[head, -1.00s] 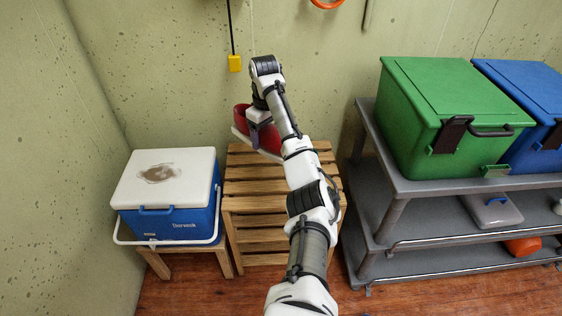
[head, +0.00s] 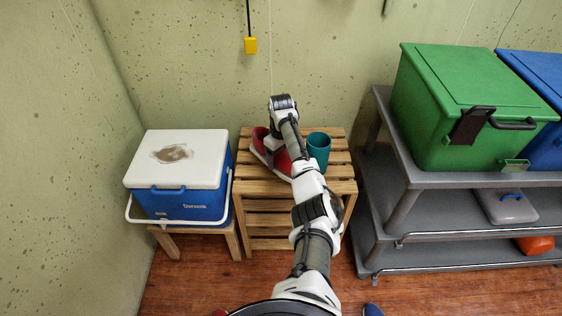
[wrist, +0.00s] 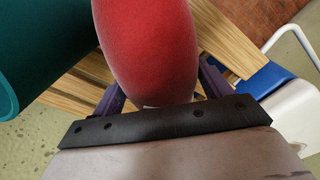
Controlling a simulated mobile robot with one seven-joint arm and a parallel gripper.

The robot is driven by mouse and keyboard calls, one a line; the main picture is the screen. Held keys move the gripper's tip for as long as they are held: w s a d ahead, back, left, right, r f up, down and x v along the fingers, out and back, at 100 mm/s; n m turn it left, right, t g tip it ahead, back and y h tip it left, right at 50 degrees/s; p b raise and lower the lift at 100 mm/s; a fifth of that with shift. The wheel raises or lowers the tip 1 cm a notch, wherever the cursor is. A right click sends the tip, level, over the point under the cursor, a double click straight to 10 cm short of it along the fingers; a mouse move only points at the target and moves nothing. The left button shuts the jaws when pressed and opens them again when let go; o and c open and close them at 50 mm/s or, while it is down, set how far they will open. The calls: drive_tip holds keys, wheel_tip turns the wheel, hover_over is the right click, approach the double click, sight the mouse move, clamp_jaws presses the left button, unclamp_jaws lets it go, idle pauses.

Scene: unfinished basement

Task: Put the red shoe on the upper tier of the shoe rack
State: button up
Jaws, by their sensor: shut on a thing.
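The red shoe (head: 280,163) with a pale sole is at the left part of the slatted wooden shoe rack's (head: 335,172) upper tier, toe end toward me. My gripper (head: 269,154) is shut on it from above. In the wrist view the red shoe (wrist: 150,45) fills the space between the two purple fingers of my gripper (wrist: 162,92). The sole is at or just above the slats; I cannot tell whether it touches. A teal cup (head: 318,150) stands on the upper tier to the right of the shoe. My arm hides part of the rack.
A blue and white cooler (head: 180,185) on a wooden stool stands close on the left. A grey shelf (head: 440,181) with a green box (head: 465,105) and a blue box (head: 537,90) stands on the right. A blue item (head: 373,310) shows at the bottom edge.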

drive_tip(key=shift+f, duration=1.5)
drive_tip(key=o, duration=1.2)
drive_tip(key=shift+f, duration=0.1)
drive_tip(key=shift+c, duration=0.2)
wheel_tip(320, 180, up, 12)
drive_tip(key=shift+r+b, duration=0.1)
drive_tip(key=shift+b, duration=0.45)
drive_tip(key=shift+a, duration=0.1)
